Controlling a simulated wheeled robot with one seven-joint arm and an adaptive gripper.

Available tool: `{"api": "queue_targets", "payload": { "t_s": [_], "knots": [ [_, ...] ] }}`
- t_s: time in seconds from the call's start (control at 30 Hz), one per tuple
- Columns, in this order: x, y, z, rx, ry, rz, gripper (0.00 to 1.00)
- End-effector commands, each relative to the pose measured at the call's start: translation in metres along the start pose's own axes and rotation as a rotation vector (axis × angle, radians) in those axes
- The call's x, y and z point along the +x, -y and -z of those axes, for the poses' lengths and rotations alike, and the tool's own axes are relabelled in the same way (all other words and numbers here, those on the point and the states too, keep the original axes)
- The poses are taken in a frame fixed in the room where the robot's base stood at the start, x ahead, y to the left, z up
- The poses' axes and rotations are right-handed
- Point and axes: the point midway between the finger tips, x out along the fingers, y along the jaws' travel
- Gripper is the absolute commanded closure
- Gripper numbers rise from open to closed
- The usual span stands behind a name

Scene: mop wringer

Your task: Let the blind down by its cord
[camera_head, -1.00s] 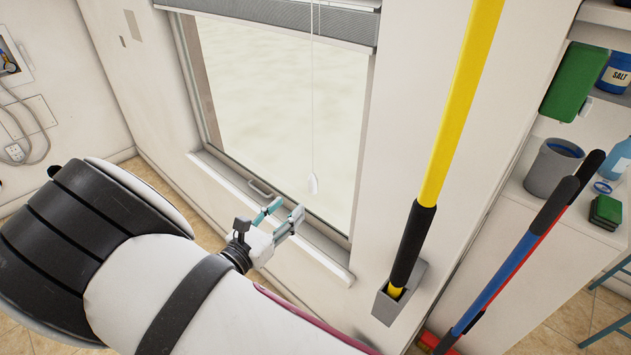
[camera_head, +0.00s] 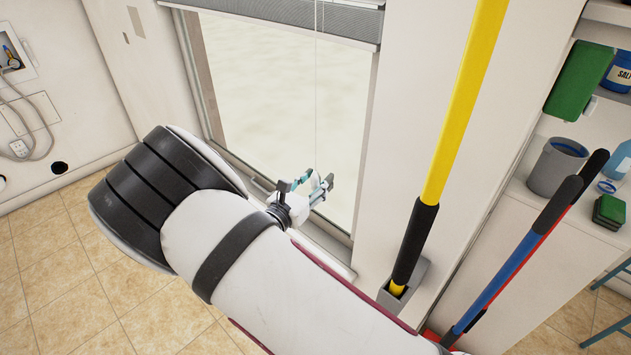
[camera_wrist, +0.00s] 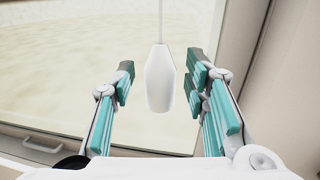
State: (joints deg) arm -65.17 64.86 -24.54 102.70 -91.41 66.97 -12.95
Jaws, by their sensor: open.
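The grey blind (camera_head: 290,18) is gathered at the top of the window. Its thin white cord (camera_head: 316,90) hangs straight down in front of the glass. The white cord pull (camera_wrist: 160,78) at the cord's end shows in the wrist view, between and slightly beyond my two fingers. In the head view my gripper hides most or all of the pull. My gripper (camera_head: 308,188) is open with teal pads, in front of the lower window. In the wrist view my gripper (camera_wrist: 165,95) has one finger on each side of the pull, with a gap to both.
A yellow-handled pole (camera_head: 460,100) stands in a grey wall holder (camera_head: 405,285) right of the window. Blue and red handles (camera_head: 525,255) lean further right by a shelf. The window sill (camera_head: 335,258) runs below my gripper. A window handle (camera_wrist: 42,146) is at lower left.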

Motion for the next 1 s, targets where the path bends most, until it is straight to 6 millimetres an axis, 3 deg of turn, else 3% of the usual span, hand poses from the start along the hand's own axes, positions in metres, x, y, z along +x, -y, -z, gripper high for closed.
{"api": "queue_targets", "payload": {
  "t_s": [0.03,0.2,0.23,0.47,0.67,0.87,1.0],
  "knots": [
    [0.0,0.0,0.0,0.0,0.0,0.0,0.59],
    [0.0,0.0,0.0,0.0,0.0,0.0,0.97],
    [0.0,0.0,0.0,0.0,0.0,0.0,1.0],
    [-0.001,0.0,-0.001,0.0,0.0,0.0,1.0],
    [-0.001,0.0,-0.022,0.003,0.0,0.0,1.0],
    [-0.003,0.001,-0.074,0.006,0.0,0.001,1.0],
    [-0.003,0.002,-0.123,0.007,0.002,0.001,1.0]
  ]
}}
